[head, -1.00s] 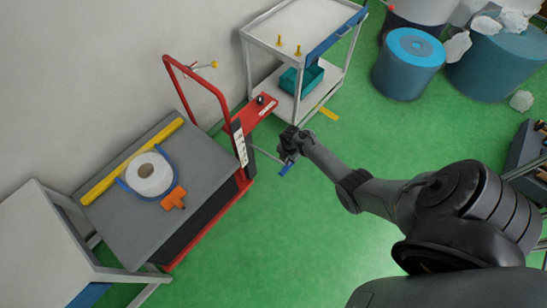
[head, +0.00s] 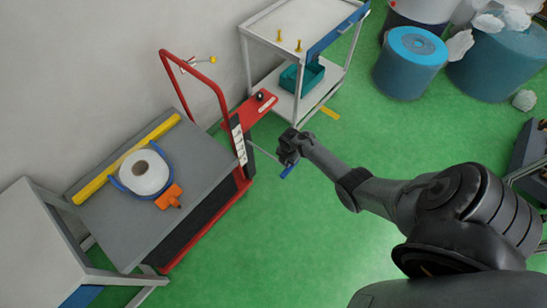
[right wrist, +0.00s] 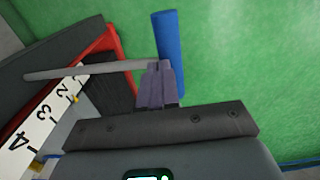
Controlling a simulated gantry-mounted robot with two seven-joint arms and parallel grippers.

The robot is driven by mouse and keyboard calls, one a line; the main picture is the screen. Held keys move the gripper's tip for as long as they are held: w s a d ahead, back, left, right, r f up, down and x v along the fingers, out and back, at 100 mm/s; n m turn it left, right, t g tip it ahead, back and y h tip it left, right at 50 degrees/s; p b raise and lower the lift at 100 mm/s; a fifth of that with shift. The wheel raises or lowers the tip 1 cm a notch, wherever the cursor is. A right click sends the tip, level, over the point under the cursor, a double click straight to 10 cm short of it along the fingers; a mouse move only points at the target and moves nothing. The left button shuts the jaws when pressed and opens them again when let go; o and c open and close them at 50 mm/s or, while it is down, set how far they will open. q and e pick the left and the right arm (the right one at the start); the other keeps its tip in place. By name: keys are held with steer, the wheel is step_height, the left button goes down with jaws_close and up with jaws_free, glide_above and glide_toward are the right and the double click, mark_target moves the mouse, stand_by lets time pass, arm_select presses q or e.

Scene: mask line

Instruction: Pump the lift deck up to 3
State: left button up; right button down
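The lift table has a grey deck (head: 203,160) in a red frame with a tall red push handle (head: 222,92). Its pump lever is a grey rod (right wrist: 90,70) with a blue grip (right wrist: 168,40); the blue grip also shows in the head view (head: 287,172). My right gripper (right wrist: 158,66) is shut, its fingertips at the joint of rod and blue grip; I see no clear grasp around it. A white scale (right wrist: 48,108) shows 2, 3 and 4, with a small yellow pointer (right wrist: 74,99) beside it, near the 2. My left gripper is out of view.
On the deck lie a white roll (head: 144,173) in a blue holder, an orange tool (head: 168,196) and a yellow bar (head: 95,188). A white table (head: 40,240) stands at left, a trolley (head: 285,22) behind, blue drums (head: 408,65) at right. Green floor is free near the lever.

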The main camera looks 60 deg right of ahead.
steer(key=f+b, duration=0.5)
steer(key=f, duration=0.1)
steer(key=f+b, duration=0.3)
steer(key=shift+w+f+b, duration=0.3)
steer(key=shift+f+b, duration=0.05)
steer(key=shift+f, duration=0.05)
stand_by(0.4)
steer(key=shift+r, duration=0.1)
steer(key=r+p, duration=0.8)
steer(key=p, duration=0.1)
steer(key=s+r+p, duration=0.1)
steer(key=r+p, duration=0.3)
steer(key=r, duration=0.1)
steer(key=shift+s+p, duration=0.1)
steer(key=shift+p, duration=0.25)
steer(key=shift+s+a+r+p, duration=0.1)
steer(key=shift+s+r+p, duration=0.1)
steer(key=shift+s+p, duration=0.15)
steer(key=shift+w+r, duration=0.15)
steer(key=shift+r, duration=0.1)
steer(key=shift+w+r+p, duration=0.2)
steer(key=shift+w+p, duration=0.05)
steer(key=shift+p, duration=0.05)
